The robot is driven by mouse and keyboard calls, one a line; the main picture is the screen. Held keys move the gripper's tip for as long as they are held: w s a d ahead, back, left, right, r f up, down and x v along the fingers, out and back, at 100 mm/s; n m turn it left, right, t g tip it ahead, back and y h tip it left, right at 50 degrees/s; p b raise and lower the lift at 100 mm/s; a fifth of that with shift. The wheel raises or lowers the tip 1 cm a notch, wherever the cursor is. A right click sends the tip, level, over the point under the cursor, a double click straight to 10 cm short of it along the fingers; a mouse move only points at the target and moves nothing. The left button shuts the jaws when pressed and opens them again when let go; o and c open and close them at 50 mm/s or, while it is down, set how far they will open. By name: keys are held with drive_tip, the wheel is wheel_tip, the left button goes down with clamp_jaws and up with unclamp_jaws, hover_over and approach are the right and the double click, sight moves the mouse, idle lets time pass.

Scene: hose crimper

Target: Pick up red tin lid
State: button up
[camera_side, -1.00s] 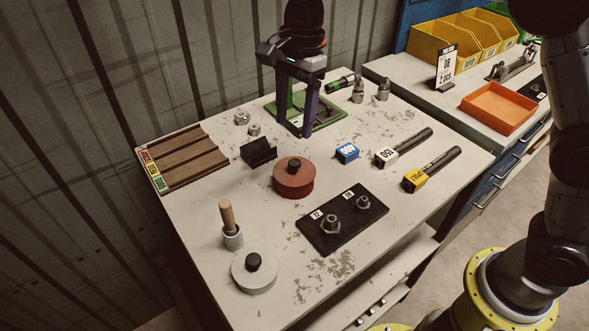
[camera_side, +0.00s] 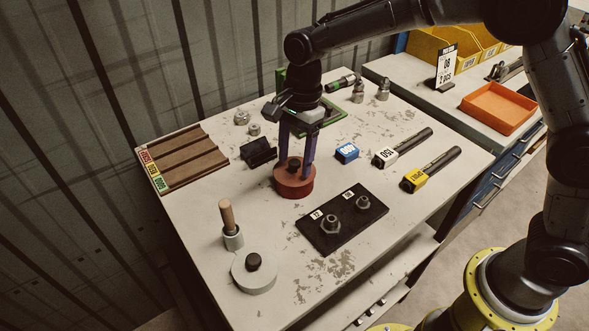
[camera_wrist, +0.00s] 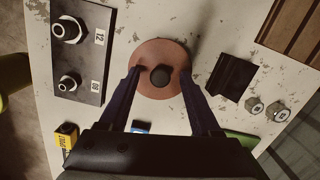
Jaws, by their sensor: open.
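The red tin (camera_side: 294,186) stands upright on the worktable, its round red lid (camera_side: 283,176) on top with a black knob (camera_side: 294,164) in the middle. In the wrist view the lid (camera_wrist: 147,55) and its knob (camera_wrist: 160,76) show between and just beyond my fingers. My gripper (camera_side: 297,170) points down over the lid, its two dark purple fingers open and on either side of the knob. In the wrist view the gripper (camera_wrist: 163,72) is open, with a gap between each finger and the knob. Whether the fingertips touch the lid I cannot tell.
A black block (camera_side: 258,153) stands close to the left of the tin. A dark plate with two fittings (camera_side: 341,218) lies at front right. A blue-labelled block (camera_side: 346,152) is to the right. A pale tin (camera_side: 254,275) and a wooden-handled brush (camera_side: 229,220) stand in front.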

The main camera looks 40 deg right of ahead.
drive_tip(key=shift+c, duration=0.3)
clamp_jaws()
drive_tip(key=shift+r, duration=0.15)
